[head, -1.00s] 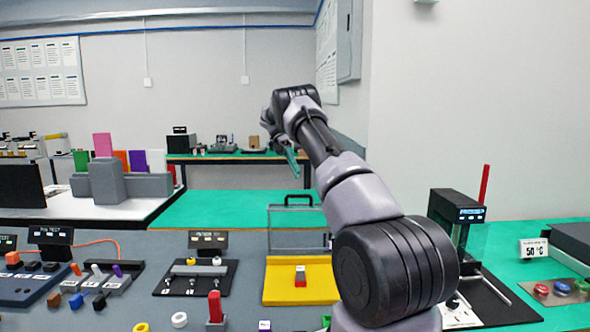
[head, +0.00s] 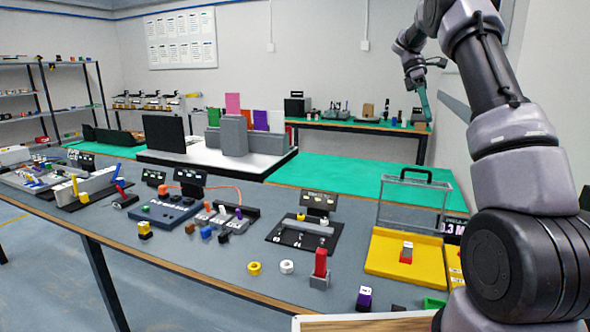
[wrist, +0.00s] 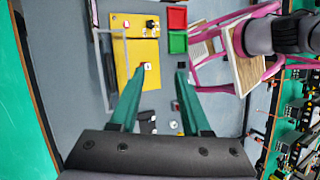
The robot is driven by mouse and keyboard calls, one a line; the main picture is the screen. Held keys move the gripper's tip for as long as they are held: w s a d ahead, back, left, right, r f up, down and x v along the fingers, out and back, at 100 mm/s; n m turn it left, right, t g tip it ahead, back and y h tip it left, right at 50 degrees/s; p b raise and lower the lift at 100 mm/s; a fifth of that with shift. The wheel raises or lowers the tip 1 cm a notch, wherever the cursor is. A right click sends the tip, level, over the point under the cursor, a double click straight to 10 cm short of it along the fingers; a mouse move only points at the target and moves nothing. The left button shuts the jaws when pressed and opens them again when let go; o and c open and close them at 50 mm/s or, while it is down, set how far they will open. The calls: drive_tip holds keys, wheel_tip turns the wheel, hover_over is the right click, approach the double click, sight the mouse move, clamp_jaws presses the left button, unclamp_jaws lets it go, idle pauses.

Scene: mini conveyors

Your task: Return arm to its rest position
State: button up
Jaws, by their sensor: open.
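My arm is raised at the right of the head view, bent at the elbow. My gripper (head: 424,95) hangs high over the far side of the bench in that view, with its green fingers pointing down. In the wrist view my gripper (wrist: 163,72) shows two green fingers spread apart with nothing between them. The yellow tray (wrist: 150,80) and the bench surface (wrist: 80,80) lie well below the fingers. No object touches the fingers.
The grey bench (head: 190,262) holds several small stations, loose blocks and rings. A clear-walled frame with a black handle (head: 402,172) stands behind the yellow tray (head: 379,252). A pink-framed chair (wrist: 222,62) is beside the bench. The wall is close on the right.

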drive_tip(key=s+a+r+m+t+y, duration=0.1)
drive_tip(key=s+a+r+m+t, duration=0.25)
drive_tip(key=s, duration=0.45)
drive_tip(key=s+a+r+m+t+y, duration=0.1)
drive_tip(key=s+a+r+m+t, duration=0.3)
drive_tip(key=s, duration=0.4)
drive_tip(key=s+a+f+m+t+y, duration=0.1)
drive_tip(key=s+a+m+t, duration=0.1)
drive_tip(key=s+a+m, duration=0.2)
drive_tip(key=s+a+f+m+t, duration=0.1)
drive_tip(key=s+a+m+t, duration=0.2)
drive_tip(key=s, duration=0.8)
drive_tip(key=shift+s+a+f+m+t+y, duration=0.25)
drive_tip(key=shift+a+f+m+t+y, duration=0.15)
drive_tip(key=shift+a+m, duration=0.6)
